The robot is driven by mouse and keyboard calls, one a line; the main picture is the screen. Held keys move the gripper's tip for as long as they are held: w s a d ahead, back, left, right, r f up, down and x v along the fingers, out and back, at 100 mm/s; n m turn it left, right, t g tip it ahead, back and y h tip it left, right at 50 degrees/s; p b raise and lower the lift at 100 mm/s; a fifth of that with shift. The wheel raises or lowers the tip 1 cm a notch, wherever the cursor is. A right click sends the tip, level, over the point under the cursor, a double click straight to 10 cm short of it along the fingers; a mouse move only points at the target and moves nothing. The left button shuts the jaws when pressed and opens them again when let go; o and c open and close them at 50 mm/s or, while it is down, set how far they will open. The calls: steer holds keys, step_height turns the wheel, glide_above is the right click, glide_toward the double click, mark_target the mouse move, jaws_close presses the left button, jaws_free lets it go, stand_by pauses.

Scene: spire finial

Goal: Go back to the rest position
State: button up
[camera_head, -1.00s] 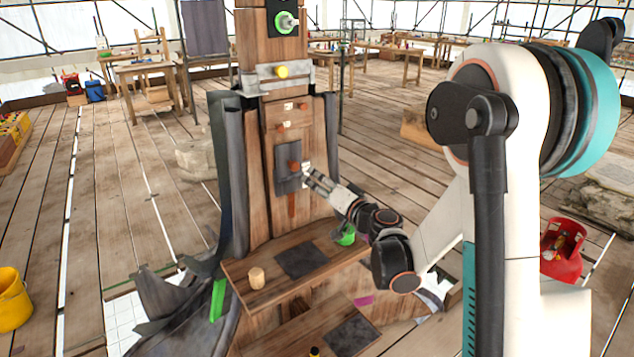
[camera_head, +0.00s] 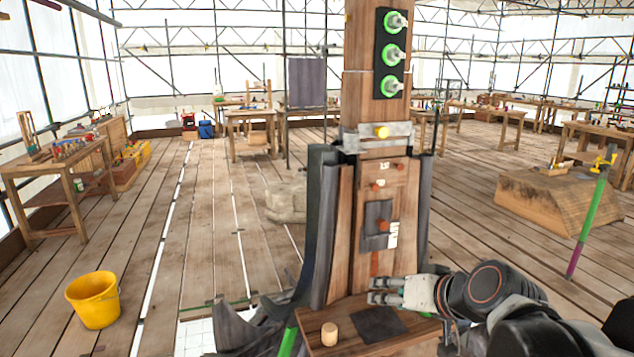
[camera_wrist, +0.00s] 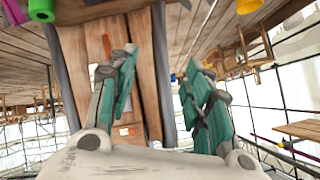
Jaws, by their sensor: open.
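My gripper (camera_head: 386,291) is in front of the lower part of the wooden spire post, just above its small ledge (camera_head: 352,341) in the head view. In the wrist view my gripper (camera_wrist: 160,75) shows two teal-lined fingers spread apart with nothing between them. The spire post (camera_head: 345,237) stands upright, with a dark grey plate (camera_head: 376,222) and several small pegs on its front. Higher up is a black panel with green-ringed fittings (camera_head: 391,55).
A wooden cylinder (camera_head: 329,333) and a dark square pad (camera_head: 377,325) are on the ledge close to my gripper. A yellow bucket (camera_head: 94,300) stands on the floor at left. A green and purple pole (camera_head: 587,225) stands at right. Workbenches line the back; the left floor is mostly clear.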

steer(key=s+d+f+g+h, duration=0.1)
steer(key=s+d+h, duration=0.1)
steer(key=s, duration=0.5)
steer(key=s+d+f+g+h, duration=0.1)
steer(key=s+d+f+h, duration=0.1)
steer(key=s, duration=0.6)
steer(key=shift+s+d+f+g, duration=0.3)
steer(key=shift+d, duration=0.4)
